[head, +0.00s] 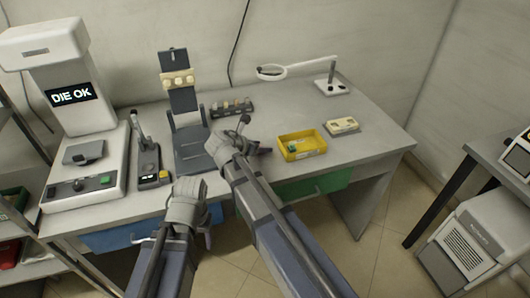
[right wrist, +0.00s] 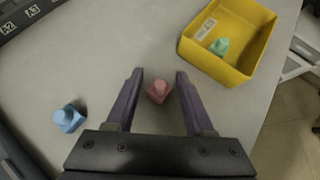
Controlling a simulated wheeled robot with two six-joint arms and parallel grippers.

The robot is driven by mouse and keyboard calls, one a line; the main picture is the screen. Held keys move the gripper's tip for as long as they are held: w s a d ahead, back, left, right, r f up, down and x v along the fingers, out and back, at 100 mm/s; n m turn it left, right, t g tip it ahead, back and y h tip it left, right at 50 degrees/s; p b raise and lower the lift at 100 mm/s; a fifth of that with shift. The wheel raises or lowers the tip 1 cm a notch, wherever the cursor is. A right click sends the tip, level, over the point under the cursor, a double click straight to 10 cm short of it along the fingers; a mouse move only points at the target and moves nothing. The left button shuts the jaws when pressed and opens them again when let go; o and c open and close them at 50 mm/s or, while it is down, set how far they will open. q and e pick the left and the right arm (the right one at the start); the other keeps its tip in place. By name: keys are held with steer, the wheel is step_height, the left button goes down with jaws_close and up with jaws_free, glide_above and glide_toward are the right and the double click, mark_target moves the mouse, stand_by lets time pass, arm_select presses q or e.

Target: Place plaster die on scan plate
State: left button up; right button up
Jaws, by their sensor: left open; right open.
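In the right wrist view, a small pink die (right wrist: 159,91) stands on the table between the spread fingers of my right gripper (right wrist: 158,76), with a gap on both sides. A blue die (right wrist: 68,118) stands to the left, outside the fingers. A green die (right wrist: 219,46) lies in the yellow bin (right wrist: 240,72). In the head view my right gripper (head: 262,150) is low over the table left of that bin and hides the pink and blue dies. A dark plate (head: 84,153), likely the scan plate, sits on the "DIE OK" machine at left.
A black rack (head: 232,108) with several small pieces stands at the back.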

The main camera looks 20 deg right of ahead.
steer(key=shift+c, duration=0.4)
jaws_close()
steer(key=shift+r, duration=0.15)
step_height(320, 180, up, 10)
steer(key=p, duration=1)
